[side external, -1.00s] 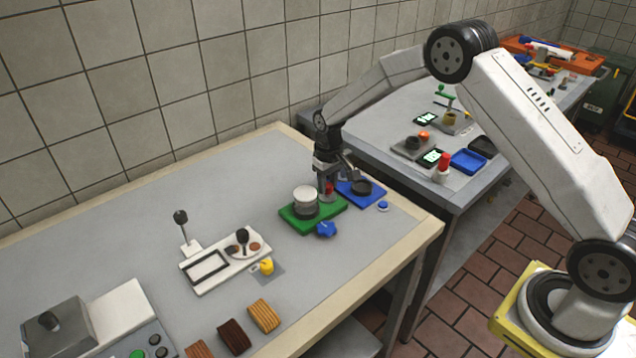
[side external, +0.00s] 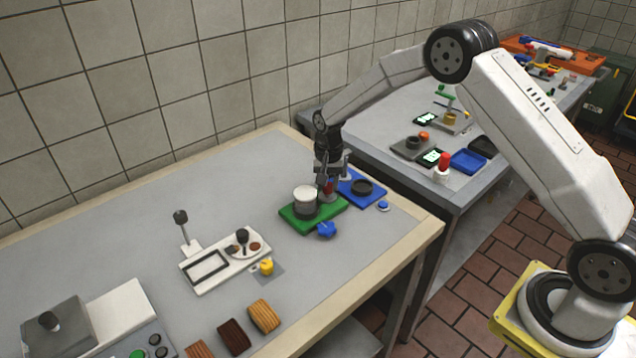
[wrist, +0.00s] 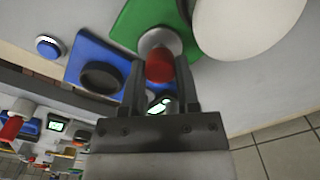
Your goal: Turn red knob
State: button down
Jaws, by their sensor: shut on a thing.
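The red knob (wrist: 159,66) sits on a pale round base on the green board (wrist: 126,27). In the side external view the red knob (side external: 328,187) is partly covered by my gripper (side external: 329,184), which points down over it. In the wrist view my gripper (wrist: 160,75) has its two dark fingers on either side of the red knob, shut on it. A white-topped cylinder (side external: 305,195) with a dark lower part stands on the green board, just left of the knob.
A blue board (side external: 350,197) with a dark round ring (side external: 362,186) lies right of the green board. A white tray (side external: 225,262) lies to the left. Bare table is at the back left.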

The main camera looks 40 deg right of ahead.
aim_at(328, 185)
jog(key=shift+w, duration=0.1)
dwell(0.3)
jog(key=shift+c, duration=1.7)
grip_release()
jog(key=shift+r, duration=0.15)
jog(key=shift+r, duration=3.8)
